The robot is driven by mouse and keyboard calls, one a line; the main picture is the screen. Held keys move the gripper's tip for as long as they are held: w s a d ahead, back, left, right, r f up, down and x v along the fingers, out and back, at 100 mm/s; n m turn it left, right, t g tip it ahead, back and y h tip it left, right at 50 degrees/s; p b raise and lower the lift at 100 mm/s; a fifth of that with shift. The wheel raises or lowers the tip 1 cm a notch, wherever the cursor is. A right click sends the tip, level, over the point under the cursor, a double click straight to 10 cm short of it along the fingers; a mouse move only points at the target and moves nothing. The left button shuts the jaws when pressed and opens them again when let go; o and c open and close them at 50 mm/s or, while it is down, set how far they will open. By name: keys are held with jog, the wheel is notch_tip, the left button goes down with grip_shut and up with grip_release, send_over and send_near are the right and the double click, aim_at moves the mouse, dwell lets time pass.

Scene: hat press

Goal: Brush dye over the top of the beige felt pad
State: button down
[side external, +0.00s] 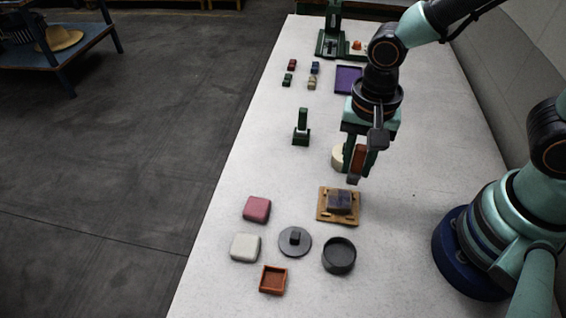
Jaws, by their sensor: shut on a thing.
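My gripper (362,172) hangs over the middle of the table with its fingers pointing down. It is shut on a rust-brown block (358,160), which the fingers partly hide; I cannot tell if this is a brush. A pale beige pad (245,247) with rounded corners lies flat at the front left, well apart from my gripper. A pink pad (257,208) lies just behind it. A cream round thing (337,157) is just left of my gripper, partly hidden by it. A dark round dish (340,263) and a small rust-orange square tray (273,287) stand at the front.
A wooden board (325,214) with a grey-purple block (340,202) lies in front of my gripper. A grey disc with a knob (295,242) is near the pads. A green stand (301,128), small blocks and a purple tray (347,79) are farther back. The left-middle table is clear.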

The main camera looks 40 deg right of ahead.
aim_at(361, 148)
notch_tip(361, 148, down, 3)
jog(key=shift+f, duration=0.15)
jog(key=shift+w+a+f, duration=0.25)
jog(key=shift+f, duration=0.3)
jog(key=shift+w+a+f, duration=0.15)
jog(key=shift+w+a, duration=0.6)
jog(key=shift+a, duration=0.05)
jog(key=shift+s+d, duration=1.05)
jog(key=shift+d, duration=0.05)
notch_tip(361, 148, up, 2)
jog(key=shift+w+r, duration=0.1)
jog(key=shift+r, duration=2.95)
jog(key=shift+a, duration=0.1)
